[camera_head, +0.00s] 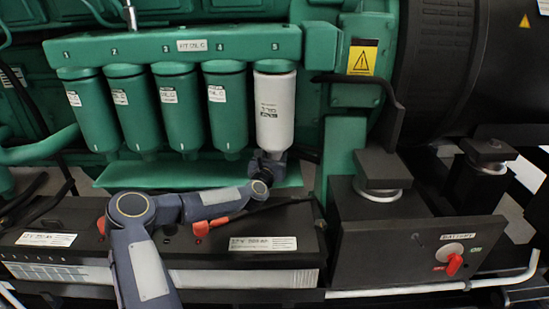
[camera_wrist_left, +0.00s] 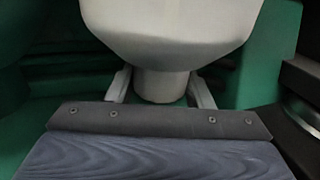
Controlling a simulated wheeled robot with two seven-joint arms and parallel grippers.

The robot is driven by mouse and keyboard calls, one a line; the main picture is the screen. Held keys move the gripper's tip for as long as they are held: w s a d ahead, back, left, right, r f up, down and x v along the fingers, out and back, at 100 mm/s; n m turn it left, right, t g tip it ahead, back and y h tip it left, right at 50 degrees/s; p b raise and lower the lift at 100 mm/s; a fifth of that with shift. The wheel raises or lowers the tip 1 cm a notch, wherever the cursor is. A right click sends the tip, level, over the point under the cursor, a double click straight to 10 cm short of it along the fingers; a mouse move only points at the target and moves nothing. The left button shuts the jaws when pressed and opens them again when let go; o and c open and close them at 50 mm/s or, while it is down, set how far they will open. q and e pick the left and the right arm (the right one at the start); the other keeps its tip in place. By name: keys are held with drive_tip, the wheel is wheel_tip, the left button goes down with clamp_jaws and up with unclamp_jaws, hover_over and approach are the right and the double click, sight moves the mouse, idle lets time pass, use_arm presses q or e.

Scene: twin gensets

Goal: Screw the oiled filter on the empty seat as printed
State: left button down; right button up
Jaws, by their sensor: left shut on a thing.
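The white filter (camera_head: 275,112) stands upright under position 5 of the green filter header (camera_head: 225,45), its top up against the seat there. I cannot tell if any gap or thread is left, since the seat is hidden. My left gripper (camera_head: 268,160) is below the filter, shut on its narrow lower end. In the left wrist view the white filter (camera_wrist_left: 170,35) fills the top middle, and the gripper's two pale fingers (camera_wrist_left: 161,90) sit on either side of its stub. My right gripper is not in view.
Several green filters (camera_head: 172,108) hang in a row left of the white one. Below are a battery (camera_head: 265,244) with red-marked cables and a black box with a red switch (camera_head: 455,264). A black bent pipe (camera_head: 395,88) is close to the right.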

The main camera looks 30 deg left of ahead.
use_arm(q)
drive_tip(key=shift+d+f+b, duration=0.1)
drive_tip(key=shift+f+b, duration=0.2)
drive_tip(key=shift+b, duration=0.1)
idle(0.5)
drive_tip(key=shift+b, duration=0.3)
drive_tip(key=shift+r, duration=0.15)
drive_tip(key=shift+d+n+y, duration=0.15)
drive_tip(key=shift+n+y, duration=0.25)
drive_tip(key=shift+n+g+y, duration=0.3)
drive_tip(key=shift+n+y, duration=0.1)
drive_tip(key=shift+y, duration=0.2)
drive_tip(key=shift+n+y+b, duration=0.3)
drive_tip(key=shift+y+b, duration=0.1)
drive_tip(key=shift+y, duration=0.2)
drive_tip(key=shift+n+g+y, duration=0.4)
drive_tip(key=shift+g+y, duration=0.1)
drive_tip(key=shift+y, duration=0.1)
drive_tip(key=c, duration=0.6)
unclamp_jaws()
drive_tip(key=shift+a+r, duration=0.15)
drive_tip(key=shift+a, duration=0.05)
